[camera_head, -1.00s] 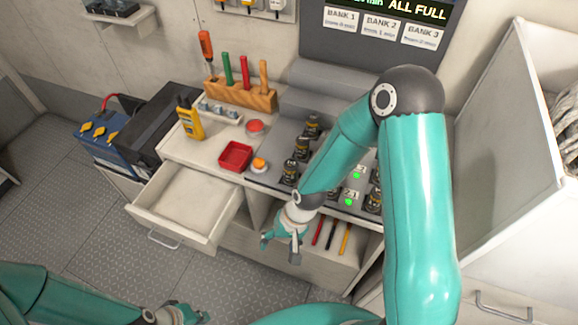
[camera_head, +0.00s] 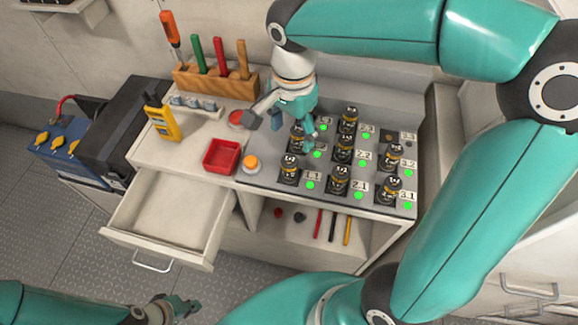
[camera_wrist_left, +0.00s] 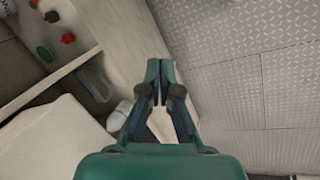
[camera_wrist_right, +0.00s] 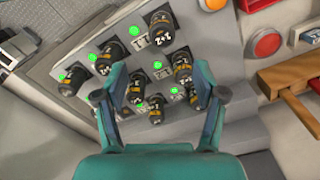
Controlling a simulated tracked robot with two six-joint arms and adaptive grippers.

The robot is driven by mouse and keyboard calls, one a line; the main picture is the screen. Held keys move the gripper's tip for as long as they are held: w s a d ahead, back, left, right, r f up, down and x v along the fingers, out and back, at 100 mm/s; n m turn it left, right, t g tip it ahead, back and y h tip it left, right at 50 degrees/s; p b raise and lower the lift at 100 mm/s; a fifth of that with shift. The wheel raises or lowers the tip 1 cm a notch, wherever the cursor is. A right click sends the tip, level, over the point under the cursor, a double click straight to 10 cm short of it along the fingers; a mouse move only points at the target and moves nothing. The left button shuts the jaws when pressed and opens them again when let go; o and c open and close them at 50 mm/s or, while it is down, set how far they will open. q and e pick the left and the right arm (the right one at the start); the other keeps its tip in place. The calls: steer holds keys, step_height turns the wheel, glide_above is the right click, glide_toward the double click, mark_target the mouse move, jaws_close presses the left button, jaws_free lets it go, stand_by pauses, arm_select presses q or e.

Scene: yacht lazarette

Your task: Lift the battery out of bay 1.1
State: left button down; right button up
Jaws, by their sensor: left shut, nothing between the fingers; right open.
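The battery in bay 1.1 (camera_head: 289,170), black with a yellow band, stands upright at the front left of the battery panel, beside the 1.1 label and a lit green light. It also shows near the top of the right wrist view (camera_wrist_right: 160,30). My right gripper (camera_head: 282,130) is open and empty, above the back left of the panel and behind bay 1.1. Its fingers partly cover batteries there. In the right wrist view its fingers (camera_wrist_right: 158,88) are spread, with batteries visible between and beyond them. My left gripper (camera_head: 174,308) is shut and empty, low at the front left.
Several other batteries (camera_head: 338,180) stand close by in the panel. An orange button (camera_head: 250,164) and a red tray (camera_head: 222,157) lie left of bay 1.1. A tool block (camera_head: 215,80) stands behind. An open drawer (camera_head: 165,215) juts out at the front left.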

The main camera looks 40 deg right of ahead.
mark_target(289, 160)
step_height(289, 160, down, 6)
steer(key=shift+f, duration=0.1)
steer(key=shift+w+a+f+p, duration=0.15)
steer(key=shift+f+p, duration=0.1)
steer(key=shift+f, duration=1.05)
steer(key=shift+s+a+f+p, duration=0.1)
steer(key=shift+f+p, duration=0.1)
steer(key=shift+f, duration=1.05)
steer(key=shift+w, duration=0.1)
jaws_close()
